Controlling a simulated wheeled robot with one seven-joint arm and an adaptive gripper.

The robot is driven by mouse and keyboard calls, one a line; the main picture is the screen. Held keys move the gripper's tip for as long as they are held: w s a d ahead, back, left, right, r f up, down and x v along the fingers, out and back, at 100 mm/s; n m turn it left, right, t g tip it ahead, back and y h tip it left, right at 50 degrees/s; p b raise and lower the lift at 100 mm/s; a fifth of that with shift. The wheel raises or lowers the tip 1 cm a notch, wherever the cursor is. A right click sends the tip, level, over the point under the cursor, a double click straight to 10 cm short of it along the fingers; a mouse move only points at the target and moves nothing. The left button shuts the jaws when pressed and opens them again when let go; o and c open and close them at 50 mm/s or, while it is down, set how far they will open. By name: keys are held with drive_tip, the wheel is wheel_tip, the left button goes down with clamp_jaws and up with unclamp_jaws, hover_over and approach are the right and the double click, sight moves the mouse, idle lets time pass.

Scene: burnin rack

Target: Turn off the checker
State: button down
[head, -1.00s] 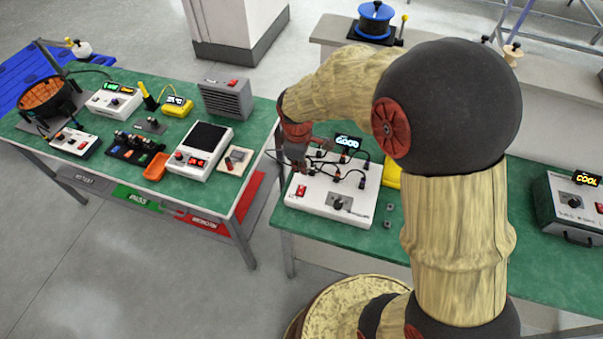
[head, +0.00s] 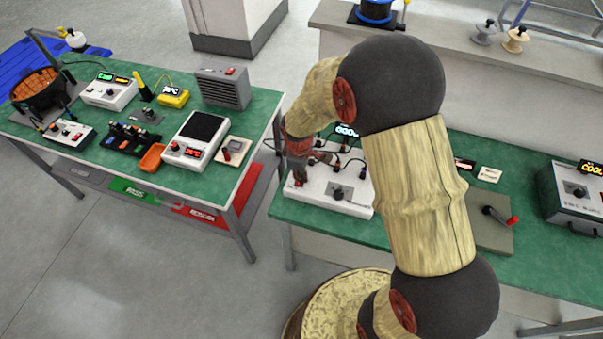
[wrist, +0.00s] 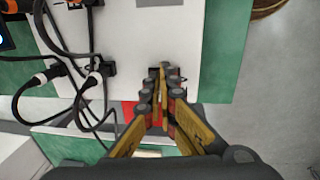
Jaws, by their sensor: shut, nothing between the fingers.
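The checker is a white box (head: 317,194) on the right green bench, with a lit display (head: 347,131) that seems to read GOOD, black cables on top and a dark knob (head: 338,193). My gripper (head: 299,178) is shut and empty, pointing down at the checker's front left corner, where its red switch was visible earlier. The gripper now hides most of that switch in the head view. In the wrist view the closed fingers (wrist: 161,78) are over the white panel (wrist: 185,45).
Cables (wrist: 60,75) lie close beside the fingers in the wrist view. A plate with a red-handled crank (head: 500,215) and a grey box marked COOL (head: 570,200) stand to the right. The left bench (head: 95,155) holds several devices. A floor gap separates the benches.

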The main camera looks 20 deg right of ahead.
drive_tip(key=shift+d+f, duration=0.1)
drive_tip(key=shift+f, duration=0.3)
drive_tip(key=shift+s, duration=0.1)
drive_tip(key=shift+s+a+f+p, duration=0.1)
drive_tip(key=shift+s+a+p, duration=0.2)
drive_tip(key=shift+s+a, duration=0.25)
drive_tip(key=shift+d, duration=0.1)
wheel_tip(320, 180, up, 14)
drive_tip(key=s+a+p, duration=0.1)
drive_tip(key=p, duration=0.4)
idle(0.3)
drive_tip(key=shift+d+b, duration=0.1)
drive_tip(key=shift+b, duration=0.55)
